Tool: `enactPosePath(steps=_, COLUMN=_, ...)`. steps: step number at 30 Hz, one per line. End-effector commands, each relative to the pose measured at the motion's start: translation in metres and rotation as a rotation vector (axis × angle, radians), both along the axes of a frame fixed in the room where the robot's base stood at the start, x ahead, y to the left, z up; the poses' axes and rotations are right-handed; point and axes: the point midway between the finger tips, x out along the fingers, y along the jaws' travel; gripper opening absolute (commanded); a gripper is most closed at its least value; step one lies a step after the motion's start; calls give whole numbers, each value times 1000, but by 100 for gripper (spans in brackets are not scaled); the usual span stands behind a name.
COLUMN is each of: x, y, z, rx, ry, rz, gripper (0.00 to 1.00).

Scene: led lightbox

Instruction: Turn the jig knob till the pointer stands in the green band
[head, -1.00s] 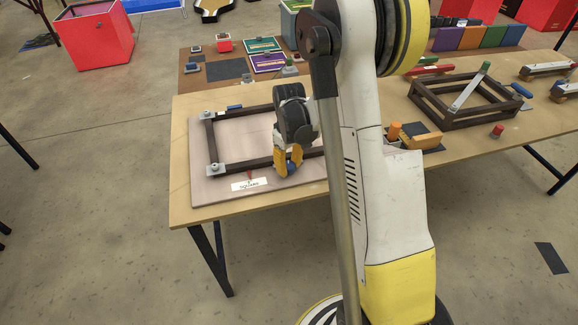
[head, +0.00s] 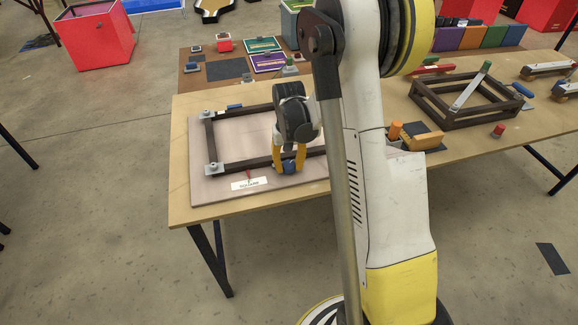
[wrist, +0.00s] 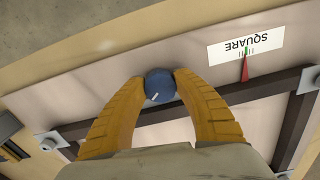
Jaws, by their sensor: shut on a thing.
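The blue jig knob (wrist: 160,86) sits between the two yellow fingers of my gripper (wrist: 161,78), with a short white mark on its top. In the head view my gripper (head: 289,168) reaches down over the knob at the front edge of the jig board (head: 220,190). The red pointer (wrist: 245,70) reaches the white SQUARE card (wrist: 230,47), which bears tick marks. A small green band (wrist: 247,50) shows at about the pointer's tip; whether the tip is inside it is too small to tell. The card also shows in the head view (head: 249,184).
A dark frame (head: 211,140) lies on the board, with grey corner blocks (head: 212,169). My arm covers the middle of the head view. A second wooden frame (head: 430,105) and an orange block (head: 425,137) are to the right on the table.

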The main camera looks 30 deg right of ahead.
Motion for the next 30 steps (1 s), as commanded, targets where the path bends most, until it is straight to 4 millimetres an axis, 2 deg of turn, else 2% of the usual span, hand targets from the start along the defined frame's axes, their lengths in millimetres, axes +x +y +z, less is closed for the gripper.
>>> enactPosePath(steps=15, x=0, y=1, z=-1, rx=0, ry=2, rz=-446, gripper=5)
enactPosePath(steps=21, x=0, y=1, z=-1, rx=0, ry=2, rz=-557, gripper=5)
enactPosePath(steps=30, x=0, y=1, z=0, rx=0, ry=2, rz=-633, gripper=5)
